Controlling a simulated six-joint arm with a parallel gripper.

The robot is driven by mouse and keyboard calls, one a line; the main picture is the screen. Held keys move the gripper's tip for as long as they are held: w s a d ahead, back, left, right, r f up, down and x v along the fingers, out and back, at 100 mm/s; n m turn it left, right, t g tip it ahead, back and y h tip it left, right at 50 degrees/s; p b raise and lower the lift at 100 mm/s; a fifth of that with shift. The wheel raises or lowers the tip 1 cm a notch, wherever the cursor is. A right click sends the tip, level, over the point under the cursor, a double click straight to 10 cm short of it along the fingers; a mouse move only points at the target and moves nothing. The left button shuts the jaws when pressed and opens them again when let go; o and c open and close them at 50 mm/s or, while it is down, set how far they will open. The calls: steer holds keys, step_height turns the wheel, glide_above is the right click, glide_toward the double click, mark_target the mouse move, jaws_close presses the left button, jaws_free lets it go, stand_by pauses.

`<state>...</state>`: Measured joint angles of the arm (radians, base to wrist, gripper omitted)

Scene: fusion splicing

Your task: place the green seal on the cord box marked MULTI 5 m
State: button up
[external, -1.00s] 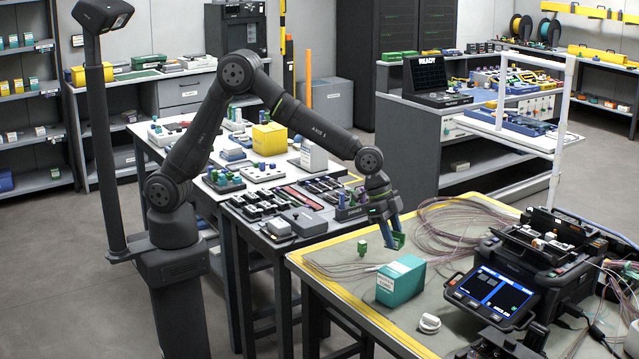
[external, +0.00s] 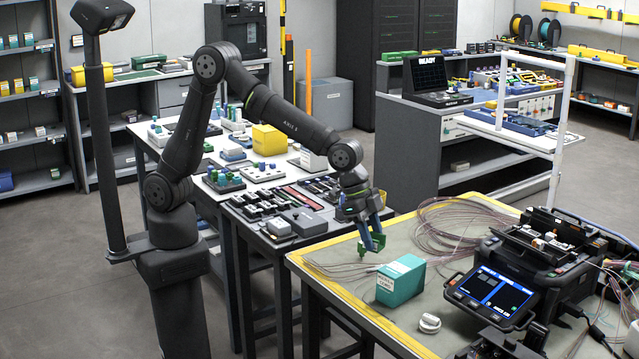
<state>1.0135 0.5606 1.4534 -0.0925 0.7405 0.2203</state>
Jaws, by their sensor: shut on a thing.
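My gripper (external: 372,245), with blue fingers, points down over the left part of the yellow-edged table (external: 340,288). It is shut on the small green seal (external: 362,253), which is partly hidden by the fingers. The seal is at or just above the tabletop; I cannot tell which. A teal cord box (external: 403,281) stands just to the right and nearer the camera, apart from the gripper. A white label shows on its front, but its print is too small to read. Its top looks clear.
A splicing machine (external: 500,285) with a lit screen stands to the right of the box. A white ring-shaped item (external: 429,323) lies in front of the box. Thin fibre cords (external: 450,228) lie coiled behind it. A side table (external: 245,213) with trays stands behind left.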

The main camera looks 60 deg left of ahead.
glide_above(397, 270)
steer(key=a, duration=0.1)
steer(key=f, duration=0.5)
steer(key=shift+s+a+f, duration=0.1)
steer(key=shift+s+a, duration=0.1)
steer(key=shift+s, duration=0.1)
steer(key=shift+f, duration=1.95)
steer(key=shift+f, duration=0.1)
steer(key=o, duration=1)
steer(key=shift+o, duration=0.2)
steer(key=v, duration=1.2)
